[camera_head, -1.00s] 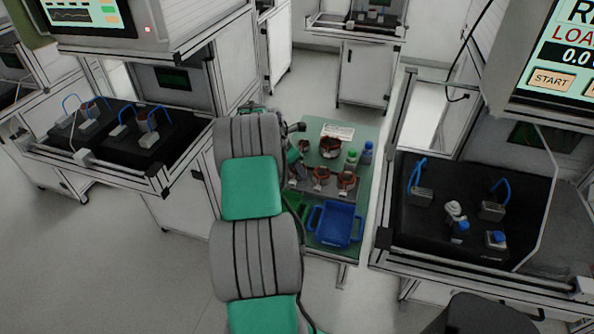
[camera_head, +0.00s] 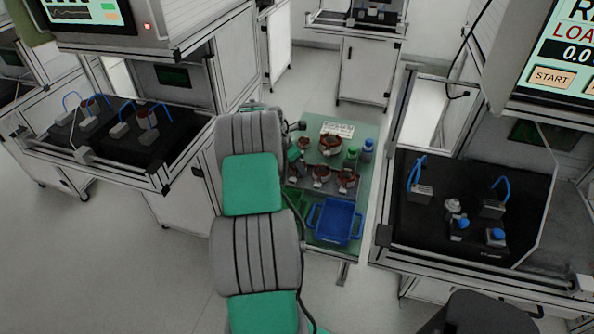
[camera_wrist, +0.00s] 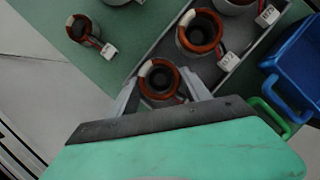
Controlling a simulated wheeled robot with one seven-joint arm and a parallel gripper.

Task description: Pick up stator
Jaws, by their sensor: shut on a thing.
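In the wrist view, a stator (camera_wrist: 158,82), a grey ring with copper-coloured winding and a white tag, sits between the two fingers of my gripper (camera_wrist: 159,78). The fingers are shut on it from both sides. It is at the near end of a grey tray (camera_wrist: 167,45); I cannot tell whether it is lifted. Two more stators, one of them here (camera_wrist: 200,32), stand farther along the tray. Another stator (camera_wrist: 84,29) stands on the green table top outside the tray.
The green table (camera_head: 313,122) also bears a blue bin (camera_head: 335,221), a larger stator (camera_head: 331,145), and green (camera_head: 351,157) and blue-capped (camera_head: 367,150) bottles. A green-handled bin (camera_wrist: 268,117) is close right of my gripper. Benches with black tops flank the table.

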